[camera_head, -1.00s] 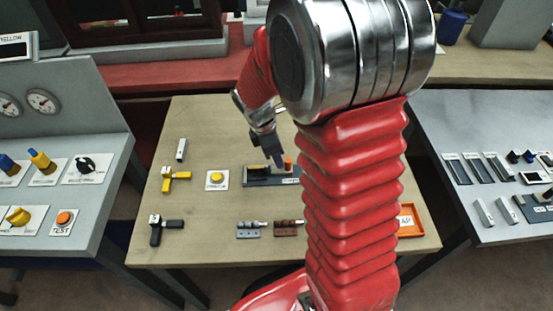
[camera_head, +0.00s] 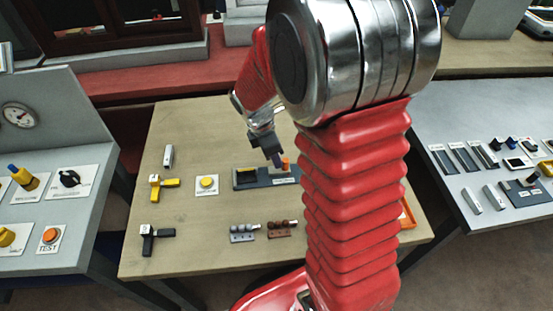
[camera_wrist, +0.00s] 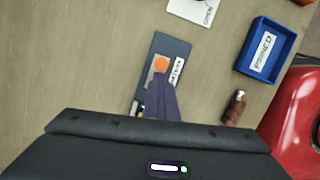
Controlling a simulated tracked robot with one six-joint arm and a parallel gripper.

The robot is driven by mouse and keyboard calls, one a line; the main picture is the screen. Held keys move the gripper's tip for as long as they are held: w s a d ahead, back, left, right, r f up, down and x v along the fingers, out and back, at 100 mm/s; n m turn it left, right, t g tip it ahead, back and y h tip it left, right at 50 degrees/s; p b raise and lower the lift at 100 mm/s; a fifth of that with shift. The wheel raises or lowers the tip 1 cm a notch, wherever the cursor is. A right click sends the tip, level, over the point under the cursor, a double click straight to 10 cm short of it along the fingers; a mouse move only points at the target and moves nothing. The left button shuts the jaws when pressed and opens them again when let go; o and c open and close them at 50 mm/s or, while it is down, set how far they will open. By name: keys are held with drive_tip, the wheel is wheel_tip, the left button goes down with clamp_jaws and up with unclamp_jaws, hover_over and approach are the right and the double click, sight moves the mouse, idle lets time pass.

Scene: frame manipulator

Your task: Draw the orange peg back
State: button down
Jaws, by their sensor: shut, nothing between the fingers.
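The orange peg (camera_head: 286,162) stands upright on the right half of a dark grey plate (camera_head: 262,183) on the wooden table. In the wrist view the peg (camera_wrist: 161,63) shows as an orange disc near the far end of the plate (camera_wrist: 176,46), beside a white label. My gripper (camera_head: 279,163) is shut and empty, its fingertips just left of the peg in the head view. In the wrist view the fingers (camera_wrist: 164,82) end right below the peg; I cannot tell whether they touch it. They hide the near part of the plate.
A yellow button (camera_head: 207,183) and a yellow-handled part (camera_head: 163,184) lie left of the plate. Small grey (camera_head: 243,233) and brown (camera_head: 279,229) blocks are in front. A blue tray (camera_wrist: 245,67) lies to the right in the wrist view. My arm hides the table's right side.

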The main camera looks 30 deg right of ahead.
drive_tip(key=shift+s+d, duration=0.1)
drive_tip(key=shift+d, duration=0.2)
drive_tip(key=shift+a, duration=0.45)
drive_tip(key=a, duration=0.3)
drive_tip(key=shift+w+a, duration=0.4)
drive_tip(key=v, duration=1)
drive_tip(key=shift+d, duration=0.1)
